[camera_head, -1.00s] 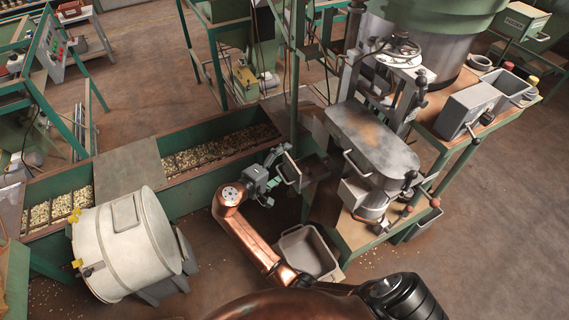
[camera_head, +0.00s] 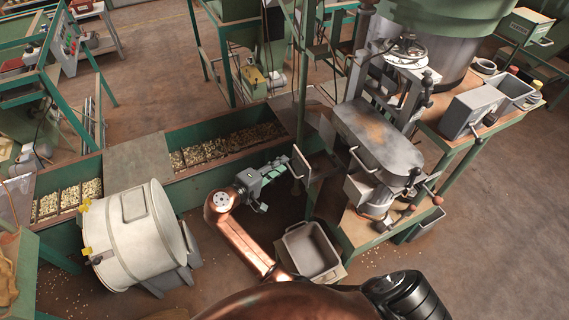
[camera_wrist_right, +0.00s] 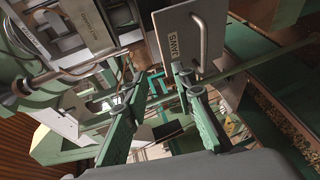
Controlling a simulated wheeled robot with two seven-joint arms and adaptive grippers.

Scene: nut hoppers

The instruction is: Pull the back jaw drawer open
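A grey drawer front labelled "JAWS" (camera_wrist_right: 180,40) with a bar handle fills the upper middle of the right wrist view. In the head view I take it to be the light panel (camera_head: 301,163) that stands out from the machine's left side, seen nearly edge-on. My right gripper (camera_head: 275,182) is just left of this panel. In the right wrist view its two green-grey fingers (camera_wrist_right: 158,76) are spread wide with nothing between them. The right fingertip overlaps the panel's lower edge in the picture; contact cannot be told. The handle is apart from the fingers. My left gripper is not in view.
The machine with a grey slab top (camera_head: 378,135) stands on a bench to the right. A grey bin (camera_head: 311,250) is on the floor below the gripper. A white drum (camera_head: 130,235) and a green trough of nuts (camera_head: 215,165) are at the left.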

